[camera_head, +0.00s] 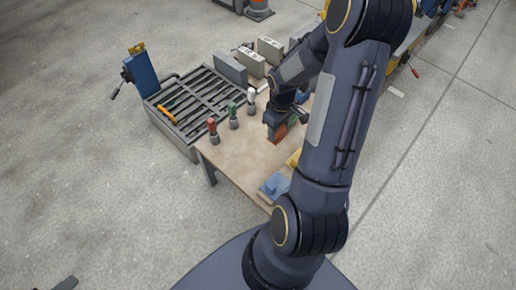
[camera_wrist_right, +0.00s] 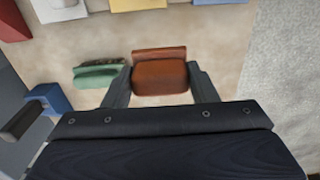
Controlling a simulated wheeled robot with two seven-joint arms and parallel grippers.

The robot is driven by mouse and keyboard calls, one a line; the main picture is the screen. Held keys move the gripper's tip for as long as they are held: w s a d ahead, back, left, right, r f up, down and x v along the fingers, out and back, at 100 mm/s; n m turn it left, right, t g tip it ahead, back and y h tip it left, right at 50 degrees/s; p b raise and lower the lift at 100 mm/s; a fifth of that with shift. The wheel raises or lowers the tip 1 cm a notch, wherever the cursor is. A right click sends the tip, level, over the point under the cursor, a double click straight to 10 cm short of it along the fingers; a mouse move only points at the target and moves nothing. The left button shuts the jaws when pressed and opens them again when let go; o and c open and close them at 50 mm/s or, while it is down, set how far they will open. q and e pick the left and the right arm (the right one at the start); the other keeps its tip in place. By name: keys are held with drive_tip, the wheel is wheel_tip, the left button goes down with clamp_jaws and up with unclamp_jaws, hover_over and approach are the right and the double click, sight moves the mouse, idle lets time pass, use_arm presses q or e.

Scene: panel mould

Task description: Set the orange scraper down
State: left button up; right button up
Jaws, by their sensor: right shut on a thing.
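The orange scraper (camera_wrist_right: 160,72) is between the two fingers of my right gripper (camera_wrist_right: 162,85) in the right wrist view. Its broad, rust-orange body shows there. In the head view my right gripper (camera_head: 277,128) is low over the right part of the brown tabletop (camera_head: 235,160), with the scraper (camera_head: 278,136) a small reddish patch under it. I cannot tell whether the scraper touches the table. My right arm hides much of the table's right side. My left gripper is not seen.
A green object (camera_wrist_right: 98,75) lies just left of the right gripper in the wrist view. Red (camera_head: 212,130), green (camera_head: 233,116) and white (camera_head: 251,97) handled tools stand by the slotted tray (camera_head: 165,127). A blue object (camera_head: 273,187) lies near the front. The table's front-left part is clear.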

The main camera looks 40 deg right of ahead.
drive_tip(key=w+a+f+b, duration=0.1)
drive_tip(key=a+f, duration=0.1)
drive_tip(key=w+a+f+b, duration=0.1)
drive_tip(key=w+a+f, duration=0.1)
drive_tip(key=a+f, duration=0.1)
drive_tip(key=w+a+f+b, duration=0.2)
drive_tip(key=a, duration=0.1)
drive_tip(key=shift+w+f, duration=0.1)
drive_tip(key=shift+f, duration=0.15)
drive_tip(key=shift+w+f, duration=0.1)
drive_tip(key=shift+f, duration=0.1)
drive_tip(key=shift+w+a+f+b, duration=0.15)
drive_tip(key=shift+f+b, duration=0.35)
drive_tip(key=shift+f, duration=0.4)
drive_tip(key=shift+a+f+b, duration=0.15)
drive_tip(key=shift+f+b, duration=0.3)
drive_tip(key=shift+f, duration=0.4)
drive_tip(key=shift+f, duration=0.1)
drive_tip(key=o, duration=0.4)
drive_tip(key=shift+f, duration=0.1)
drive_tip(key=o, duration=0.5)
